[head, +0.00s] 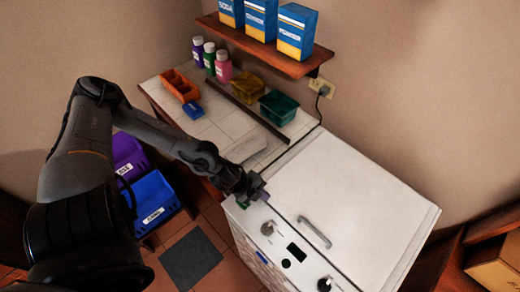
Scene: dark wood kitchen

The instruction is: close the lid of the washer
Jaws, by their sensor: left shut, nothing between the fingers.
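The white washer (254,215) stands at the lower right of the head view. Its lid (345,195) lies flat over the top, with a grey bar handle (315,232) near its front edge. Knobs (268,228) and a dark display sit on the panel in front of the lid. My left gripper (262,196) is shut and empty at the panel's left end, by the lid's front left corner. I cannot tell whether it touches the washer. My right gripper is out of view.
A tiled counter (215,127) left of the washer holds an orange bin (180,86), bottles, a yellow tub and a green tub (277,107). A shelf with blue boxes (297,30) hangs above. Purple and blue bins (152,200) stand on the floor below my left arm.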

